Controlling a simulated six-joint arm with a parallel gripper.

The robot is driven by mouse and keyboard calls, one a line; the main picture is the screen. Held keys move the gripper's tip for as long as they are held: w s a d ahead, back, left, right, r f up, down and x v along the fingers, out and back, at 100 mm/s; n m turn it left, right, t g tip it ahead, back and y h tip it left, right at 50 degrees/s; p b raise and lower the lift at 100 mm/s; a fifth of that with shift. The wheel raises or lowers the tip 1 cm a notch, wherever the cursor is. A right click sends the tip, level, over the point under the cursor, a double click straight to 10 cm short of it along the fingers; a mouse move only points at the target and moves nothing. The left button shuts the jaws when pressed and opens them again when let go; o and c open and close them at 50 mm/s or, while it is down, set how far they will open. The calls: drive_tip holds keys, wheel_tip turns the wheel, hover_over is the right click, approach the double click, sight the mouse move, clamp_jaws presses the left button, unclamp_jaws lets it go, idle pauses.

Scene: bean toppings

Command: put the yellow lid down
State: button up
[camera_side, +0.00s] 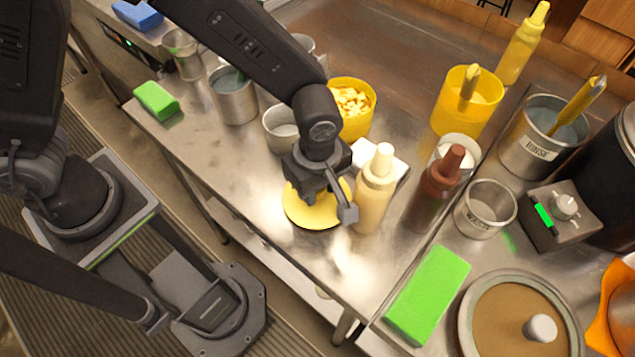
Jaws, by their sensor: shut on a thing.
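The yellow lid (307,212) is a flat round disc near the front edge of the steel counter, below my gripper (333,205). My gripper points down over the lid and is shut on it; the grip itself is mostly hidden by the gripper body. The lid looks level. I cannot tell whether it touches the counter or hangs just above it. A yellow tub (369,115) without a lid, holding pale yellow chunks, stands just behind my gripper.
A cream squeeze bottle (374,190) stands close to the right of my gripper, with a brown bottle (434,190) beyond it. A white square item (392,160) lies behind. Metal cups (233,96) stand to the left. The counter left of the lid (215,160) is clear.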

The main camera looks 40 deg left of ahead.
drive_tip(key=shift+f, duration=0.15)
drive_tip(key=o, duration=0.9)
wheel_tip(320, 180, up, 12)
drive_tip(key=shift+a+r, duration=0.1)
drive_tip(key=shift+r, duration=0.1)
drive_tip(key=s+a+r+m+t, duration=0.1)
drive_tip(key=a+r+m+t, duration=0.1)
drive_tip(key=a+r+m, duration=0.75)
drive_tip(key=shift+s+a+r+m+t, duration=0.1)
drive_tip(key=shift+s+a+m+t, duration=0.75)
drive_tip(key=shift+a, duration=1.25)
drive_tip(key=shift+s+a+r+m+t, duration=0.1)
drive_tip(key=shift+s+a+m+t, duration=0.25)
drive_tip(key=shift+s+a+m, duration=1.15)
drive_tip(key=shift+s+a+r+m+t, duration=0.1)
drive_tip(key=shift+s+a+m+t, duration=0.4)
drive_tip(key=shift+s+a, duration=1.6)
